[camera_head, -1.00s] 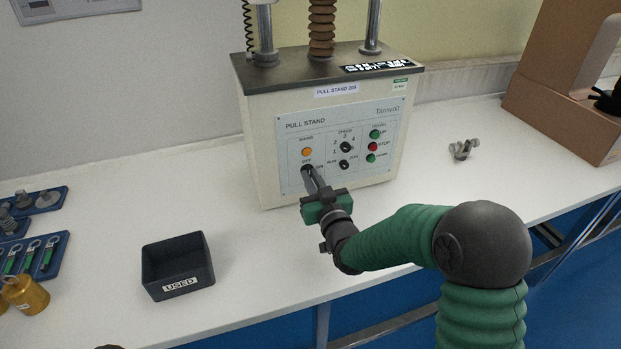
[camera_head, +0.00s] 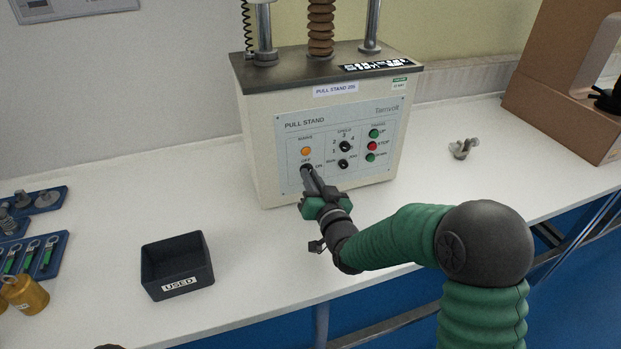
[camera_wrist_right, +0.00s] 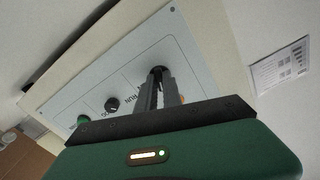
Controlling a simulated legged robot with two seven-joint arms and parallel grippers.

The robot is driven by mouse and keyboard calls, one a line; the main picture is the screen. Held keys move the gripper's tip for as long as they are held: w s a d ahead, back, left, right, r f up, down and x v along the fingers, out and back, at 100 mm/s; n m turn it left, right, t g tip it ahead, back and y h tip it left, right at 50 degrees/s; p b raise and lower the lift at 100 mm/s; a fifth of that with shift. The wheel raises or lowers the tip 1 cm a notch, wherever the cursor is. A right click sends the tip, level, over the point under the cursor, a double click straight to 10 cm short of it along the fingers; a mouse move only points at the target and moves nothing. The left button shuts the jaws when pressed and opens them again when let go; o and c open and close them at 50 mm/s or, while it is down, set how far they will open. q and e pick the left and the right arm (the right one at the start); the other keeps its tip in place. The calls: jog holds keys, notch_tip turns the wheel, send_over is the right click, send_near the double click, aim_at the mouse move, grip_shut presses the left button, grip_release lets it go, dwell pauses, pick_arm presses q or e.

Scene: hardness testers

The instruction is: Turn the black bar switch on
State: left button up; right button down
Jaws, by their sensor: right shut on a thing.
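The black bar switch (camera_head: 307,168) sits low on the left of the pull stand's panel (camera_head: 285,130), under the orange mains lamp (camera_head: 306,151) and by the OFF and ON marks. My right gripper (camera_head: 308,175) reaches it from the front and is shut on it. In the right wrist view the dark fingers (camera_wrist_right: 158,92) close on the switch (camera_wrist_right: 157,72), which they mostly hide. I cannot tell exactly which mark its bar points to. My left gripper is not in view.
Two more black knobs (camera_head: 344,147) and the green and red buttons (camera_head: 372,146) are to the right on the panel. A black USED bin (camera_head: 178,265) stands at front left. A cardboard box (camera_head: 560,90) stands at right.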

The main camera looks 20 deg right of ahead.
jog(key=shift+s+f+m+p, duration=0.15)
jog(key=shift+m+p, duration=0.5)
jog(key=shift+m, duration=2.85)
jog(key=shift+w+f+m+p, duration=0.15)
jog(key=shift+m+p, duration=0.45)
jog(key=shift+m, duration=2.9)
jog(key=shift+s+f, duration=0.1)
jog(key=c, duration=1.7)
grip_release()
jog(key=shift+o, duration=1)
jog(key=shift+d+r, duration=0.1)
jog(key=shift+r, duration=0.1)
